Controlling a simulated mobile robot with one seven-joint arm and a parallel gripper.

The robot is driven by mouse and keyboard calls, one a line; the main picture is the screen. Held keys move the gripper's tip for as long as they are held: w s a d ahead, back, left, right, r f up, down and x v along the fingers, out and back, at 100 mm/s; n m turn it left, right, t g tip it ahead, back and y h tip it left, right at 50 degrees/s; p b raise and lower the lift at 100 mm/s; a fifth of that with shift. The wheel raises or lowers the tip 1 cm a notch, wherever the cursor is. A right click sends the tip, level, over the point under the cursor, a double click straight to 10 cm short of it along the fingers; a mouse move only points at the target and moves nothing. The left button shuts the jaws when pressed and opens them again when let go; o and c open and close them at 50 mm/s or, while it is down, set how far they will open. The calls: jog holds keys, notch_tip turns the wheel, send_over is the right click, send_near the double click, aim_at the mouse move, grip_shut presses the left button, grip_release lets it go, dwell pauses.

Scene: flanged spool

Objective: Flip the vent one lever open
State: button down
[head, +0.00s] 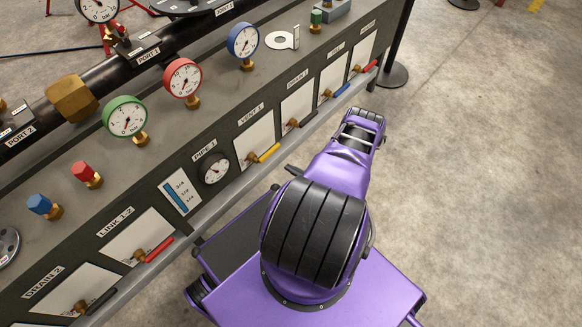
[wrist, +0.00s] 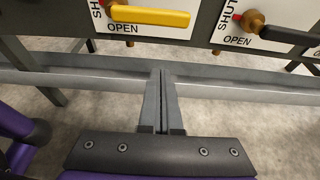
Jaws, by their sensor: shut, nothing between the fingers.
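The panel labelled VENT 1 (head: 251,114) is on the sloped front of the console in the head view. Its yellow lever (head: 264,155) sits at the panel's lower edge. In the wrist view the yellow lever (wrist: 150,16) extends right from its brass pivot, lying level. The word OPEN is printed below it, and SHUT runs up the plate at the left, partly cut off. My gripper (wrist: 160,72) is shut and empty, apart from the lever and below it in the wrist view. In the head view my fingers are mostly hidden behind my arm.
A black lever (wrist: 285,34) is to the right of the yellow one. A grey rail (wrist: 70,80) crosses below the panels. The red link lever (head: 160,249) and the pipe gauge (head: 214,168) are to the left. Open concrete floor (head: 480,170) is at the right.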

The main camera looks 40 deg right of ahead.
jog(key=b+x, duration=0.1)
jog(key=x, duration=0.6)
jog(key=shift+w+r, duration=0.15)
jog(key=shift+r, duration=1.8)
